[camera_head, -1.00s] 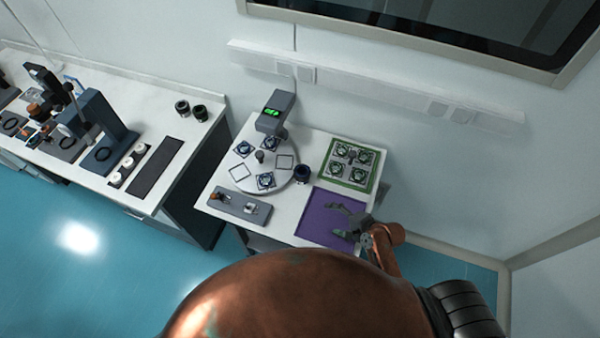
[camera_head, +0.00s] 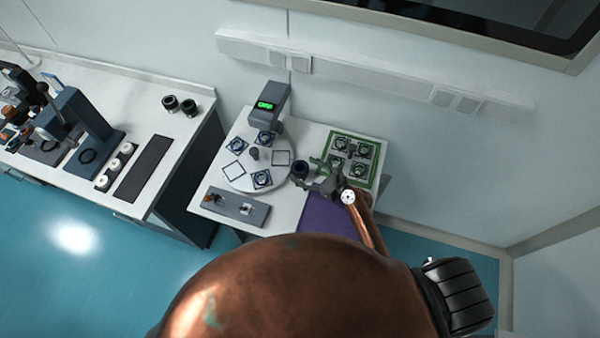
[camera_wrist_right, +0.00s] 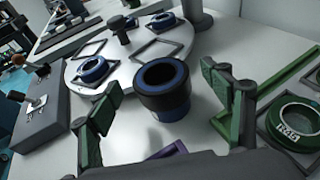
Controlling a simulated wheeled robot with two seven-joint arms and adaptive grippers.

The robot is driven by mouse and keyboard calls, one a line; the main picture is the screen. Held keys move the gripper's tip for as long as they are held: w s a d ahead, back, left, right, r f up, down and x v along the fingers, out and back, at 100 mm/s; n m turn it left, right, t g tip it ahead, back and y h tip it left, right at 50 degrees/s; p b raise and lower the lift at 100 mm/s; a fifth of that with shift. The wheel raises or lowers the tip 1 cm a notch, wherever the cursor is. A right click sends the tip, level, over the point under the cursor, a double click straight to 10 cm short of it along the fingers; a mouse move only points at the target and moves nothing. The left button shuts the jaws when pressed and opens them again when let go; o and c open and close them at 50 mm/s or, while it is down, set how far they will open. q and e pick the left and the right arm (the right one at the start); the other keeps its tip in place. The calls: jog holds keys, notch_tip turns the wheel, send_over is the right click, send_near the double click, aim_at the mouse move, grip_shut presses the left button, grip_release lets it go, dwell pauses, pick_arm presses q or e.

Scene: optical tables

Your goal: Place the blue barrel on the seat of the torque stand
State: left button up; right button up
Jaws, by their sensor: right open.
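The blue barrel (camera_head: 300,169) is a short dark cylinder with a blue band, standing upright on the white table beside the round plate. In the right wrist view the barrel (camera_wrist_right: 164,92) stands between and beyond the two fingers. My right gripper (camera_head: 311,176) is open close to the barrel, and its fingers (camera_wrist_right: 160,85) do not visibly touch it. A blue-grey upright stand (camera_head: 90,120) with a dark ring on its base is on the left bench. A grey device (camera_head: 268,103) with a green display stands behind the round plate. I cannot tell which is the torque stand.
The round plate (camera_head: 238,183) carries square frames and blue-ringed parts. A purple mat (camera_head: 325,217) lies in front. Two dark barrels (camera_head: 179,105) stand on the left bench.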

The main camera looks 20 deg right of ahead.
jog(key=shift+x, duration=1.1)
jog(key=shift+w+a, duration=0.15)
jog(key=shift+w, duration=0.05)
jog(key=c, duration=1.5)
pick_arm(q)
jog(key=shift+w+r, duration=0.15)
jog(key=shift+w, duration=0.35)
